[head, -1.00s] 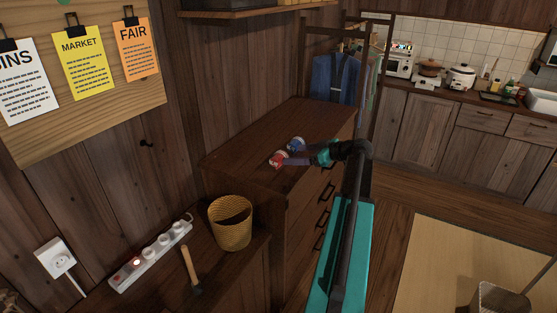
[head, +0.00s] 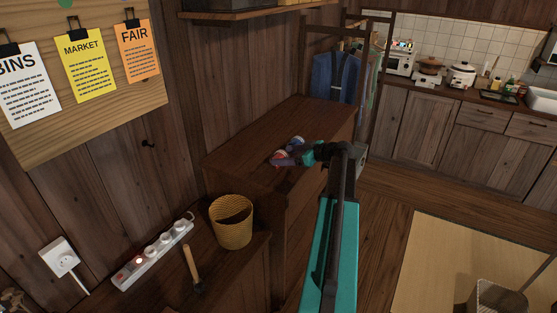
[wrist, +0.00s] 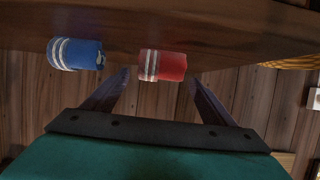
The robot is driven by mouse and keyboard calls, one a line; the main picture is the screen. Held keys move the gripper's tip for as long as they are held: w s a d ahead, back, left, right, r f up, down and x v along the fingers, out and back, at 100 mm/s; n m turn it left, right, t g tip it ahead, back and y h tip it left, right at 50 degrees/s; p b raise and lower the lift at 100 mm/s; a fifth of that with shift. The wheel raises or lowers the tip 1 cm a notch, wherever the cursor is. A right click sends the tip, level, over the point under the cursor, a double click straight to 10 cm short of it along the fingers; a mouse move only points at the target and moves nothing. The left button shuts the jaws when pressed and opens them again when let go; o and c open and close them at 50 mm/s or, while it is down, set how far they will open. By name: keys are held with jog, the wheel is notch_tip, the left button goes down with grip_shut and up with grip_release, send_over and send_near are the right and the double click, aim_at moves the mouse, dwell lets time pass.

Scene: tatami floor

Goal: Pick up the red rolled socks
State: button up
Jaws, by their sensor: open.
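The red rolled socks (wrist: 163,65), with pale stripes at one end, lie on the wooden dresser top (head: 310,120). In the head view the red socks (head: 279,156) show only in part beside my gripper (head: 290,158). In the wrist view my gripper (wrist: 158,85) is open. Its two fingers stand on either side of the red socks, which lie at the fingertips' level between them. Blue rolled socks (wrist: 75,54) with pale stripes lie left of the left finger in the wrist view. The blue socks (head: 296,142) are just behind the red ones in the head view.
A wicker basket (head: 232,232), a hammer (head: 192,268) and a power strip (head: 152,256) are on the lower surface in front. The wooden wall rises behind the dresser. The dresser top beyond the socks is clear.

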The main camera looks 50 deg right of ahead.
aim_at(282, 156)
jog(key=shift+p+x, duration=1.05)
jog(key=shift+x, duration=1.25)
jog(key=shift+f, duration=0.1)
jog(key=c, duration=1.1)
